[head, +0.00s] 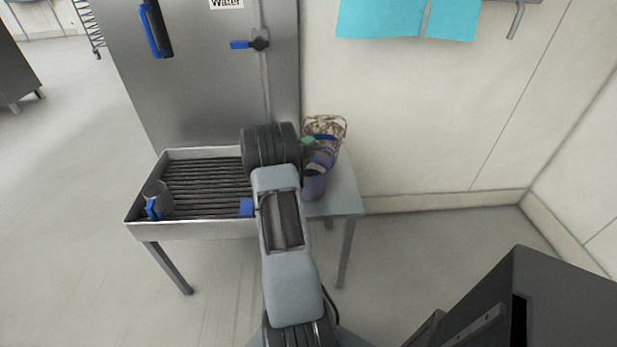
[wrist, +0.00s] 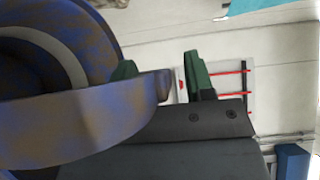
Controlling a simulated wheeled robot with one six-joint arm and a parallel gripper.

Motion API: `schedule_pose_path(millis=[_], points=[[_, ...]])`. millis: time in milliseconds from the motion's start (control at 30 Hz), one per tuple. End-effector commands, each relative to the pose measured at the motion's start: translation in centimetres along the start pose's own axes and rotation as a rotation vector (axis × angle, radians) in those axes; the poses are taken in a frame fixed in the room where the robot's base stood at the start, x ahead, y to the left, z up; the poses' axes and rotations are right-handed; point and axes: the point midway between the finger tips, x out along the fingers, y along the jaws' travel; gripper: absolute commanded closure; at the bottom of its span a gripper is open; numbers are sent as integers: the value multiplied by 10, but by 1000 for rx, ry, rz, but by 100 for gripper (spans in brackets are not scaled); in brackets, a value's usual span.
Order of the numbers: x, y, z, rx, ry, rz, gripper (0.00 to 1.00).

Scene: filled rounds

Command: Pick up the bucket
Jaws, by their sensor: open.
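A blue-purple bucket (head: 314,188) stands on the right-hand end of the table, partly hidden by my arm. In the wrist view what looks like the same bucket (wrist: 80,125), with worn brownish patches, fills the left side, very close. My gripper (wrist: 162,75) is open, with dark green fingers. The edge of the bucket's rim shows between the two fingers in that view, and the left finger is partly covered by the bucket. I cannot tell whether either finger touches it. In the head view a green fingertip (head: 308,141) shows just above the bucket.
A wicker basket (head: 326,126) stands behind the bucket near the wall. A metal jug with a blue handle (head: 157,198) sits on the slatted tray (head: 190,232) at left. A steel cabinet (head: 205,80) stands behind. A dark box-like unit (head: 540,310) is at lower right.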

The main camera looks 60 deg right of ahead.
Motion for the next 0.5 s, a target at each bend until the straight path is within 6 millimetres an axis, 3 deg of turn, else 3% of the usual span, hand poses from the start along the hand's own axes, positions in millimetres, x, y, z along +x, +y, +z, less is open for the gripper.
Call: schedule_pose_path(millis=[167, 500], points=[[0, 0, 0, 0, 0, 0, 51], [0, 0, 0, 0, 0, 0, 83]])
